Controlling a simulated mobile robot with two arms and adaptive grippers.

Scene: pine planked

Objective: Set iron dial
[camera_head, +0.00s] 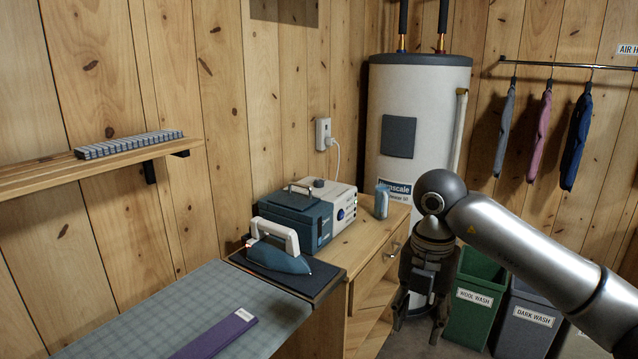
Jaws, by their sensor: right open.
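The iron (278,254), with a teal body and a white handle, lies flat on a dark rest pad (318,281) at the end of the ironing board. I cannot make out a dial on it at this size. Behind it stands a teal and white steam station (297,218), with a small round blue feature on its white front. My right gripper (419,319) hangs fingers down, open and empty, to the right of the iron, in front of the wooden cabinet and well apart from both. My left gripper is not in view.
A blue bottle (381,201) stands on the wooden cabinet (377,236). The water heater (410,115) stands behind. Green (477,300) and dark (527,318) wash bins are beyond my right arm.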

